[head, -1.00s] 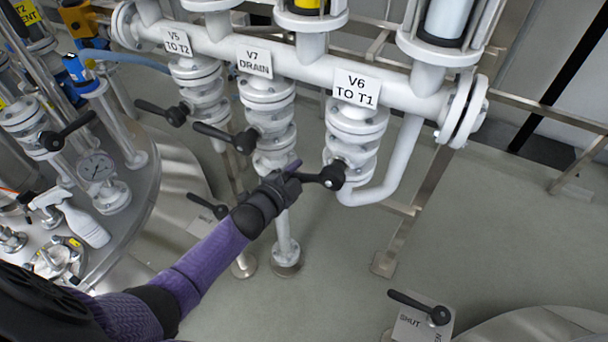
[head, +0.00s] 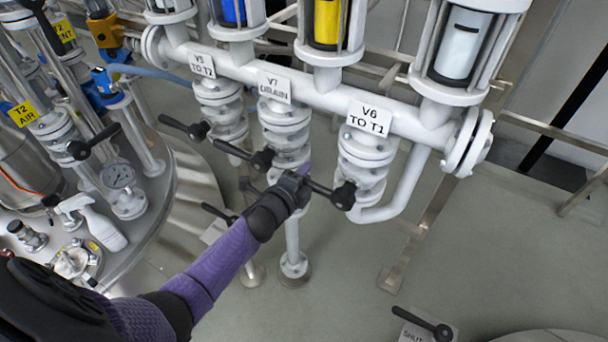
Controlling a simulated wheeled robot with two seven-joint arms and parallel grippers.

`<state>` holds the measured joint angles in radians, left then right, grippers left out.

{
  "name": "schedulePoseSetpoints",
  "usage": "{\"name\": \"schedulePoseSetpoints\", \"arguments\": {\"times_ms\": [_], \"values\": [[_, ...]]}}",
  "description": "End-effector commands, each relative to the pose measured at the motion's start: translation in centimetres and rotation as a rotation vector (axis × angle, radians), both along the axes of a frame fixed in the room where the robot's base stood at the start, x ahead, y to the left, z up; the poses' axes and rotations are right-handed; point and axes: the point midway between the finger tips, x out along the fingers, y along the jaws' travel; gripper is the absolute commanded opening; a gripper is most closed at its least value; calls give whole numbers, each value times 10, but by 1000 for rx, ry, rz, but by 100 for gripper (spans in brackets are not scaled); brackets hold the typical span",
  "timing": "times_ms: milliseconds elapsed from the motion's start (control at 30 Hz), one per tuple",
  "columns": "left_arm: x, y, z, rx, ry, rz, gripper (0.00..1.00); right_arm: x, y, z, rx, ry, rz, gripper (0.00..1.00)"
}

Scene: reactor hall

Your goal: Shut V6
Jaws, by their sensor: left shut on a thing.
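The V6 valve (head: 366,160), labelled "V6 TO T1" (head: 369,118), hangs under the white manifold pipe right of centre. Its black lever (head: 330,191) points left from a round hub (head: 344,196), across the pipe. My left gripper (head: 302,182) comes in from the lower left and is shut on the free end of this lever. The fingers hide the lever's tip. My right gripper is not in view.
The V7 drain valve (head: 285,120) and V5 valve (head: 219,100) stand close on the left, with their black levers also pointing left. A steel vessel top with a gauge (head: 118,175) and spray bottle (head: 92,222) is at left.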

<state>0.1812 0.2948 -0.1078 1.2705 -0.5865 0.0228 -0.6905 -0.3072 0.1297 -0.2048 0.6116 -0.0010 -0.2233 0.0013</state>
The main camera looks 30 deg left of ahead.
Motion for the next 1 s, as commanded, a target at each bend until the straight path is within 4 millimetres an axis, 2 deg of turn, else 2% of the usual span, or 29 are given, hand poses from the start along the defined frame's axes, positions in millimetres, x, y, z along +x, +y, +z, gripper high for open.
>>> {"name": "schedulePoseSetpoints", "arguments": {"times_ms": [333, 367, 500, 533, 833, 1000], "values": [[1, 0, 3, 6, -7, -1, 0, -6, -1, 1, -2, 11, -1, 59], [1, 0, 3, 5, -7, -1, 35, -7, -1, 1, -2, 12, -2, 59], [1, 0, 2, 4, -5, -1, 65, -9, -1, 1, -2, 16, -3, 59], [1, 0, 2, 4, -5, -1, 69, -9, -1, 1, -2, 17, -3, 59], [-2, 0, 2, 3, -2, -1, 69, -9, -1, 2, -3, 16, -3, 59], [-32, 1, 11, 2, -1, 0, 69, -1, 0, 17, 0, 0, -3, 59]]}}
